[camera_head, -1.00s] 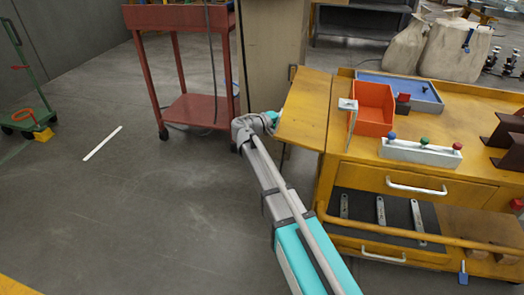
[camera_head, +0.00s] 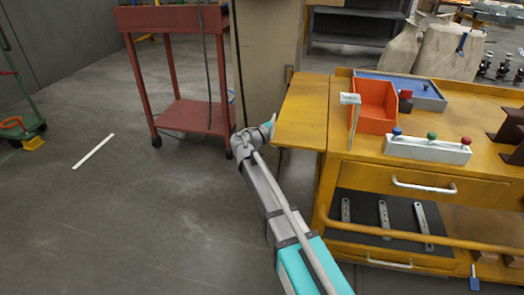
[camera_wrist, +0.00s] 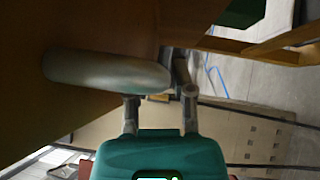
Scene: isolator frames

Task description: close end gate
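The end gate is most likely the flat yellow wooden panel (camera_head: 302,112) at the left end of the yellow workbench (camera_head: 364,174). It stands out from the bench end, with its near edge close to the height of the bench top. My gripper (camera_head: 270,123) is at the panel's outer left edge; contact there is unclear. In the wrist view, my gripper's fingers (camera_wrist: 160,82) reach up from the teal palm beside a brown surface. A rounded grey piece lies across the left finger.
A red cart (camera_head: 190,113) and a tall cardboard-coloured box (camera_head: 268,50) stand behind my gripper. On the bench are an orange bin (camera_head: 374,122), a blue tray (camera_head: 432,101) and a white block with coloured knobs (camera_head: 428,151).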

